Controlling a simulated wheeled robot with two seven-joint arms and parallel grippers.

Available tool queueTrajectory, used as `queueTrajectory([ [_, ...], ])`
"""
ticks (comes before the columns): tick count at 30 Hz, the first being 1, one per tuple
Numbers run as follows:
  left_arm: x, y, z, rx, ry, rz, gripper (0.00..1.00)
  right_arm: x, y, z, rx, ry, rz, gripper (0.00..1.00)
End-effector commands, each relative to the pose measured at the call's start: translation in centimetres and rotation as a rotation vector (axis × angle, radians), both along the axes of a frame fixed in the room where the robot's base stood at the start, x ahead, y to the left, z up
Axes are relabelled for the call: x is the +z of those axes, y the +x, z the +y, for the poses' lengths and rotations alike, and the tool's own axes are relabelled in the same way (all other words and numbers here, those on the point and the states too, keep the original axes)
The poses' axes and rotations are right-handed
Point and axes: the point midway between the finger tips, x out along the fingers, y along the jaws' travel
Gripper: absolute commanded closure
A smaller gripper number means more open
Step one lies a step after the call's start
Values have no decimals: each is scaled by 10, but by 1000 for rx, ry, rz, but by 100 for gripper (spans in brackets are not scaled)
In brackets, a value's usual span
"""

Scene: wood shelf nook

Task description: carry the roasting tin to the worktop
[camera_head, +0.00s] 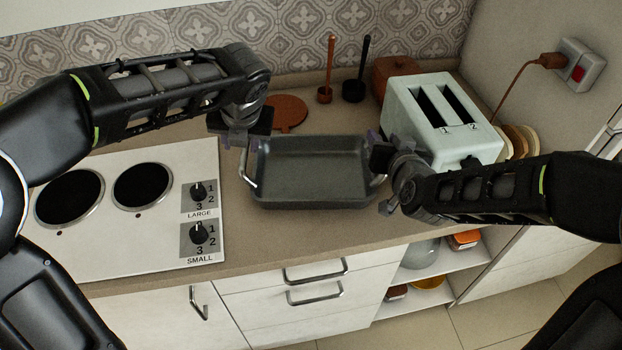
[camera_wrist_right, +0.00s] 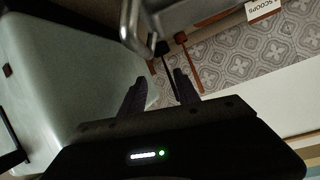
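The dark grey roasting tin (camera_head: 310,172), with a metal handle at each end, is over the worktop (camera_head: 290,235) between the hob and the toaster. It looks level and empty; I cannot tell whether a small gap lies under it. My left gripper (camera_head: 240,143) is at the top of the left handle; its fingers are mostly hidden. My right gripper (camera_head: 376,150) is beside the tin's right end. In the right wrist view its two fingers (camera_wrist_right: 162,85) are apart with nothing between them, and the tin's metal handle (camera_wrist_right: 140,30) shows just beyond the tips.
A pale green toaster (camera_head: 440,115) stands close on the right. The white hob (camera_head: 130,205) is on the left. A terracotta round board (camera_head: 288,112) and two upright scoops (camera_head: 326,93) are behind the tin. Bare worktop lies in front of it.

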Motion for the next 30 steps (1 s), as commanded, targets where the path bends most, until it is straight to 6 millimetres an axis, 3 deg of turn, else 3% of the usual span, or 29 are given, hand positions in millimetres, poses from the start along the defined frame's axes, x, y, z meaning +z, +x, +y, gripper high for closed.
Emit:
queueTrajectory([
  [3,0,0,0,0,0,0,62,24,0,1,2,5,-5,62],
  [9,0,0,0,0,0,0,62,42,0,0,0,1,-1,62],
  [30,0,0,0,0,0,0,62,43,0,0,0,0,1,62],
])
